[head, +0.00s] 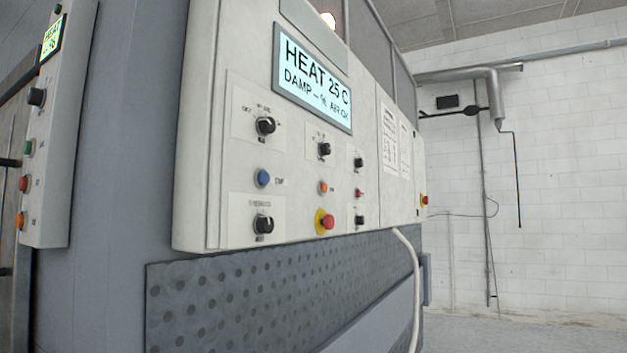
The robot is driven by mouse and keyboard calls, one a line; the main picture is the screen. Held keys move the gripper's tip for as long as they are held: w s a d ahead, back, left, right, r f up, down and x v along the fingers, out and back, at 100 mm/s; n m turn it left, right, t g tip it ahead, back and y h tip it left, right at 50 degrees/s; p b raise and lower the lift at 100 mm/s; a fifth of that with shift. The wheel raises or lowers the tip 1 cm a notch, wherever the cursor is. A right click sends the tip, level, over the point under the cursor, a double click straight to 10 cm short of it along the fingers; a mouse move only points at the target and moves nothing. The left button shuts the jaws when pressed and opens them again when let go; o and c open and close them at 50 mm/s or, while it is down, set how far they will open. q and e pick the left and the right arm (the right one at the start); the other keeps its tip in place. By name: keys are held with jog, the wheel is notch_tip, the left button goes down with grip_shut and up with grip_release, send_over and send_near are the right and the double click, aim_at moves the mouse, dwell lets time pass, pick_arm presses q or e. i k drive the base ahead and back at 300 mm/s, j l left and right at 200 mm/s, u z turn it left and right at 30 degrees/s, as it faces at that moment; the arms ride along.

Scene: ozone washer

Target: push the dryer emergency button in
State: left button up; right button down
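The dryer control panel (300,205) is a pale box tilted in the picture, with a lit display (313,78) reading HEAT 25 C. A red mushroom button on a yellow collar, the emergency button (327,222), sits low on the panel, right of a black knob (263,224). Whether it is in or out I cannot tell. Neither of my grippers is in view.
A blue button (263,178), an orange button (323,187) and several black knobs surround the emergency button. A narrower panel (50,150) stands at the left. A white hose (412,275) hangs below the panel. Open floor (520,335) lies at the right.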

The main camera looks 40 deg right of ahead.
aim_at(328, 221)
jog(key=z, duration=1.25)
